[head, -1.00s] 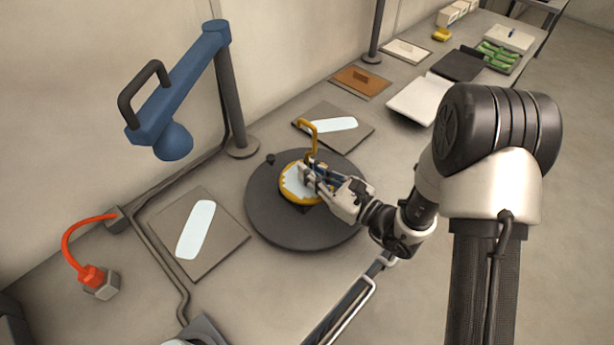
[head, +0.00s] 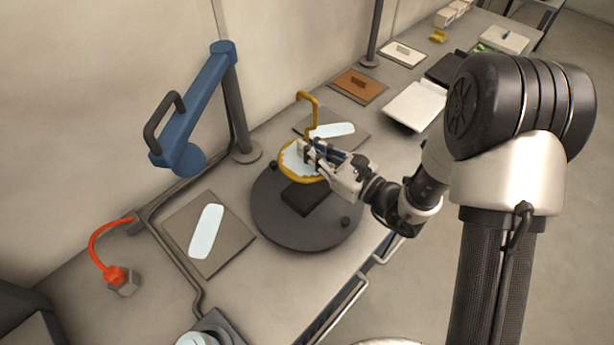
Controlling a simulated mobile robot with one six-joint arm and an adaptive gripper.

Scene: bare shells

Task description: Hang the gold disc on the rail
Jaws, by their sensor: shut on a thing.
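The gold disc (head: 287,172) has a gold rim, a pale face with a wavy edge, and a gold hook (head: 307,112) rising from its top. My gripper (head: 308,154) is shut on it near the middle of its face, and the fingers hide part of that face. The disc is held tilted, above a dark round turntable (head: 290,235) with a black block (head: 304,197) on it. The disc looks clear of the block. I cannot pick out a rail with certainty in this view.
A blue jointed arm (head: 195,105) on a dark post stands left of the disc. A grey plate with a pale strip (head: 207,230) and a red hooked cable (head: 113,272) lie further left. Boards and a white tray (head: 415,105) sit at the back right.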

